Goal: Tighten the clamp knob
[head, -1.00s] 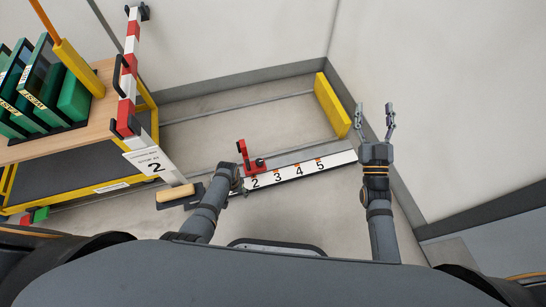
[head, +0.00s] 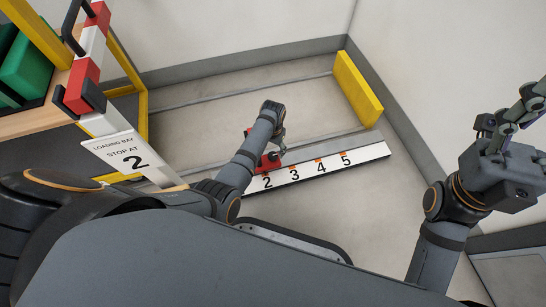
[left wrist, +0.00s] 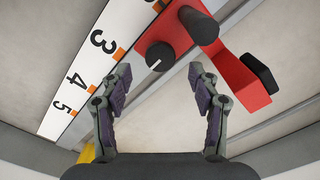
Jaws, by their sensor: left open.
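A red clamp (head: 268,163) sits on the rail by the numbered scale (head: 345,157), close to the 2. My left arm partly covers it in the head view. In the left wrist view the clamp's red body (left wrist: 235,72) carries a round black knob (left wrist: 160,57) with a white line on its face. A black cylinder (left wrist: 198,25) stands up beside the knob. My left gripper (left wrist: 158,92) is open and empty, its fingers apart below the knob, which lies between their lines. My right gripper (head: 515,115) is raised at the right, away from the clamp, its fingers apart.
A sign (head: 125,156) reading "LOADING BAY STOP AT 2" hangs by a red and white barrier (head: 92,60) at the left. A yellow end block (head: 358,88) stands at the rail's far right. Green bins (head: 32,70) sit on a cart at the upper left.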

